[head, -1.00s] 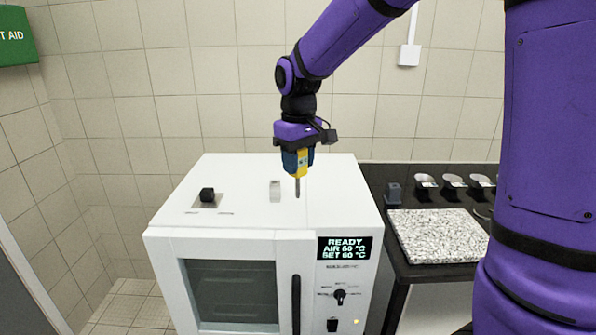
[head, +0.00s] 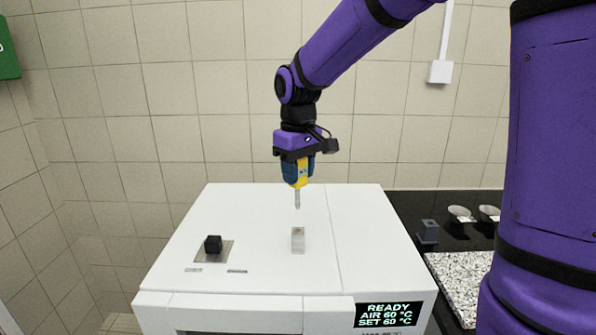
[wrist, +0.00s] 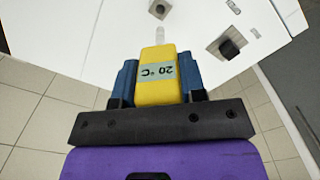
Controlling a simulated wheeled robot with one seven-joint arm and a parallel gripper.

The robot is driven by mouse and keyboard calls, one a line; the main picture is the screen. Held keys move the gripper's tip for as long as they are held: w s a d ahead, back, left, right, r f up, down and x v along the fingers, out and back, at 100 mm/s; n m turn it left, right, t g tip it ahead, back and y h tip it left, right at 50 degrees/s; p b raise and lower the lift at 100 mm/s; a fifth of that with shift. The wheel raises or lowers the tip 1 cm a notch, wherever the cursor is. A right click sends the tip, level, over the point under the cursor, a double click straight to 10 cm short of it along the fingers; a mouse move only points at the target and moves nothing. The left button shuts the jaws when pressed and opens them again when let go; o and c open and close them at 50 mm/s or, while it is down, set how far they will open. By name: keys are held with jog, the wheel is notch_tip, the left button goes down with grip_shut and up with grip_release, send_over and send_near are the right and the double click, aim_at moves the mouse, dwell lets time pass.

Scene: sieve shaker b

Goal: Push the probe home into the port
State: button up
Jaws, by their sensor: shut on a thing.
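My gripper (head: 297,172) is shut on a yellow probe (head: 299,182), with a blue finger on each side. The probe points down with a thin metal tip and hangs above the white oven top (head: 370,250). In the wrist view the probe (wrist: 157,75) bears a label reading 20 °C. A small light grey block (head: 298,240), apparently the port, stands on the oven top just below the tip in the head view. The tip looks apart from it. In the wrist view the block (wrist: 160,7) shows a dark round hole, beyond the tip.
A black knob (head: 213,244) on a metal plate stands left of the port. The oven display (head: 388,314) reads READY, AIR 60 °C, SET 60 °C. At right, a dark bench holds a speckled slab (head: 462,285) and several small items. The tiled wall is behind.

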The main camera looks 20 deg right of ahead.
aim_at(298, 191)
jog(key=shift+f, duration=0.1)
jog(key=shift+f, duration=2.3)
jog(key=shift+f, duration=3.5)
dwell(0.4)
jog(key=o, duration=1)
jog(key=shift+r, duration=3.55)
